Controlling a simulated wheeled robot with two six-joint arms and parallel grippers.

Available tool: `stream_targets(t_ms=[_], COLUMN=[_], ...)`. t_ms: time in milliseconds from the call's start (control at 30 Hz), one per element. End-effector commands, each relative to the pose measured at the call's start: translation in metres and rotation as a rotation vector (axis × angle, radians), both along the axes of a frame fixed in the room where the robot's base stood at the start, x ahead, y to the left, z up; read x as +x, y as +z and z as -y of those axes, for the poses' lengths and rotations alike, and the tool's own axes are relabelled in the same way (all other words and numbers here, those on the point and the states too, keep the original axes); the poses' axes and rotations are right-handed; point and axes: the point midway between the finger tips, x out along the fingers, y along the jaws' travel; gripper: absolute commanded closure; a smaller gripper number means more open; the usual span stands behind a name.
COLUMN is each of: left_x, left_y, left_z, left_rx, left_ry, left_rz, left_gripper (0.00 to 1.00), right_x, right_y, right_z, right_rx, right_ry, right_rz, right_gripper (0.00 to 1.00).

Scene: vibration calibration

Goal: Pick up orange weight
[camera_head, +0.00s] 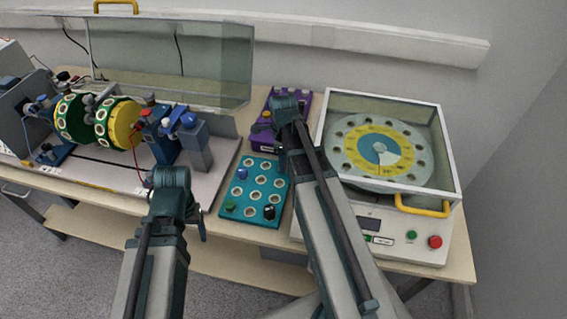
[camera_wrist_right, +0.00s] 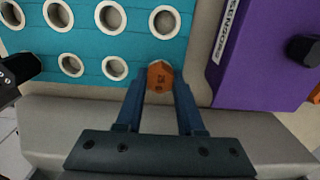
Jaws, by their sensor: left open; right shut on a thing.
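The orange weight (camera_wrist_right: 158,77) is a small six-sided piece between the fingertips of my right gripper (camera_wrist_right: 158,90) in the right wrist view. The right gripper is shut on it, over the edge of the teal holed board (camera_wrist_right: 88,40). I cannot tell its height above the board. In the head view my right gripper (camera_head: 281,158) is at the board's upper right side, and the orange weight is not discernible there. My left gripper (camera_head: 201,225) is open, left of the teal board (camera_head: 224,192), near the table's front edge.
Blue (camera_head: 242,173), green (camera_head: 230,208) and black (camera_head: 268,211) weights stand on the board. A purple box (camera_head: 262,135) is behind it. A lidded disc machine (camera_head: 447,170) stands right, a rotor rig (camera_head: 100,120) left.

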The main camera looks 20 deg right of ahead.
Motion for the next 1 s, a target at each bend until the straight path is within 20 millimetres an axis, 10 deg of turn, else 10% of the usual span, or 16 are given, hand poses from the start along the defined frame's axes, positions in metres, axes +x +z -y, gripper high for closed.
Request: stream_targets(t_ms=[700, 1000], left_x=[0.000, 0.000], left_y=[0.093, 0.098], left_z=[0.000, 0.000], left_rx=[0.000, 0.000], left_ry=[0.000, 0.000], left_rz=[0.000, 0.000], left_gripper=[0.28, 0.28], right_x=[0.000, 0.000], right_y=[0.093, 0.098], right_z=[0.000, 0.000], right_rx=[0.000, 0.000], right_ry=[0.000, 0.000], right_rz=[0.000, 0.000], right_gripper=[1.00, 1.00])
